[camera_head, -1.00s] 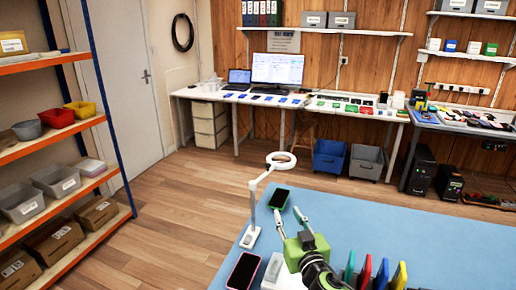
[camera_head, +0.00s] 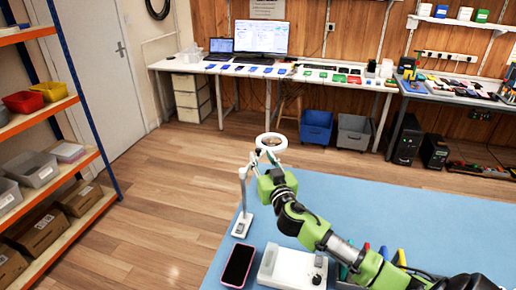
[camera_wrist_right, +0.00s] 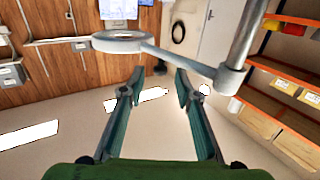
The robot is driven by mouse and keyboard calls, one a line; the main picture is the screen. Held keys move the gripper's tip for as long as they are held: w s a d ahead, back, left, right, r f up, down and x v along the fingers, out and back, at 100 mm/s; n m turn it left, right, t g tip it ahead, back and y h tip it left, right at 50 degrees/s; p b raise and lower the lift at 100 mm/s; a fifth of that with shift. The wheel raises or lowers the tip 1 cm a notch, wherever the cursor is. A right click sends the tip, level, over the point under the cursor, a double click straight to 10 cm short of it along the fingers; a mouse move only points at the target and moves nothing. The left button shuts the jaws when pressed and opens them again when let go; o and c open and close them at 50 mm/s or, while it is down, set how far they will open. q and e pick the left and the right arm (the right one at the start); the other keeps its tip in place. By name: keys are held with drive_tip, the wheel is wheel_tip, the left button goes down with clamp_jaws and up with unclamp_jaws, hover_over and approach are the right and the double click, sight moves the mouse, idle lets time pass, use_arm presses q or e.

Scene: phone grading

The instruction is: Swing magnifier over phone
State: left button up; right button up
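The magnifier has a white ring head (camera_head: 276,150) on a jointed arm. Its post rises from a white base (camera_head: 242,224) at the mat's left edge. My right gripper (camera_head: 262,158) is beside the upper arm, just below the ring. In the right wrist view its two fingers (camera_wrist_right: 153,97) are apart with nothing between them; the ring (camera_wrist_right: 118,46) and its post are ahead of and above them. A pink-edged dark phone (camera_head: 238,265) lies at the front left of the mat. The green-screened phone is hidden behind my right arm. My left gripper is out of view.
The blue mat (camera_head: 430,217) has free room at the right. Coloured upright items (camera_head: 400,257) stand partly behind my right arm. Shelves (camera_head: 55,205) are at the left.

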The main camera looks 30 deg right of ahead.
sight(259, 153)
drive_tip(key=shift+p+x, duration=0.35)
drive_tip(key=shift+x, duration=1.95)
clamp_jaws()
